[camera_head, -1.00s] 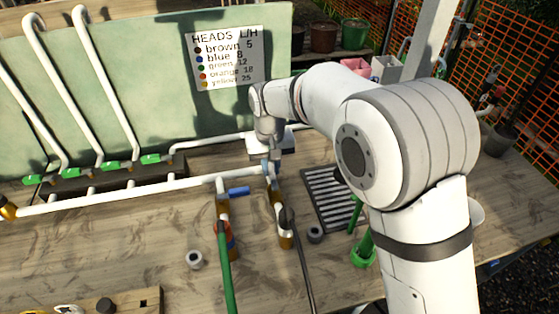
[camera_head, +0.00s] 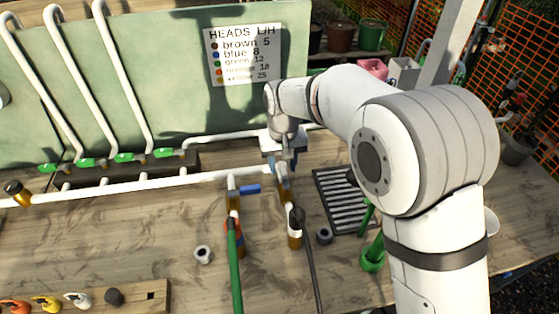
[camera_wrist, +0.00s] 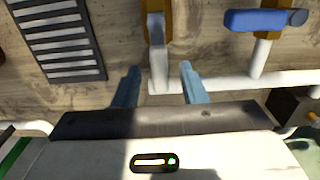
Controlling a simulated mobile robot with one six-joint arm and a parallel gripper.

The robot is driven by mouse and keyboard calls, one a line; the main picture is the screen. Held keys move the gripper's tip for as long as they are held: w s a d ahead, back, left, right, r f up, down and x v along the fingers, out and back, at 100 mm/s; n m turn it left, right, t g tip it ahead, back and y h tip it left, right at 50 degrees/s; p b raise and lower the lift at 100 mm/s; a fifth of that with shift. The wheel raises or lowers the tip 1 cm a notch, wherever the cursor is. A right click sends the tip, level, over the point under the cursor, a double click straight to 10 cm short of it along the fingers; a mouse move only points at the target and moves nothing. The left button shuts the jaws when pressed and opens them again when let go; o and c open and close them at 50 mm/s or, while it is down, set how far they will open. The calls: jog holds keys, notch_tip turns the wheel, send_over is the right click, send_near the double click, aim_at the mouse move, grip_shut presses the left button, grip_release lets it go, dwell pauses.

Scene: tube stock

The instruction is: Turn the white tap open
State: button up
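The white tap (camera_wrist: 156,30) shows in the wrist view as a pale handle on a brown body, on a short white branch off the long white pipe (camera_wrist: 222,83). Its handle appears to lie along the branch, unlike the blue tap (camera_wrist: 265,20), whose handle lies across its branch. My gripper (camera_wrist: 157,70) is open, with a pale blue finger on each side of the white branch and gaps visible. In the head view my gripper (camera_head: 286,163) is over the pipe's right end and hides most of the white tap. The blue tap (camera_head: 249,189) is to its left there.
A green hose (camera_head: 236,265) and a dark hose (camera_head: 310,265) run from the branches towards the front. A slotted grate (camera_head: 340,205) lies to the right. Green taps (camera_head: 125,157) and tall white pipes stand at the back left. A loose grey fitting (camera_head: 203,255) lies on the bench.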

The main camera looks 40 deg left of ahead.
aim_at(283, 168)
jog(key=shift+r, duration=0.1)
notch_tip(283, 168, up, 8)
jog(key=p, duration=0.5)
jog(key=shift+s, duration=0.1)
dwell(0.3)
